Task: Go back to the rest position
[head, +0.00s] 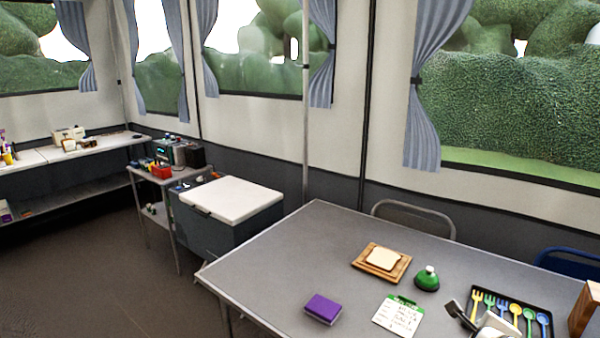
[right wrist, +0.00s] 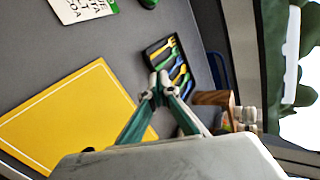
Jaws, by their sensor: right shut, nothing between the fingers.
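My right gripper (right wrist: 160,84) shows in the right wrist view with its fingertips together and nothing between them. It is above the grey table, with the cutlery tray behind its tips. Part of my right arm (head: 496,325) shows at the bottom right edge of the head view, in front of the cutlery tray. My left gripper is in neither view.
The grey table (head: 290,255) holds bread (head: 384,258) on a wooden board (head: 366,264), a green-and-white round object (head: 427,280), a purple sponge (head: 323,309), a written card (head: 399,315) and a cutlery tray (head: 506,297). A yellow mat (right wrist: 70,120) lies left of my right gripper.

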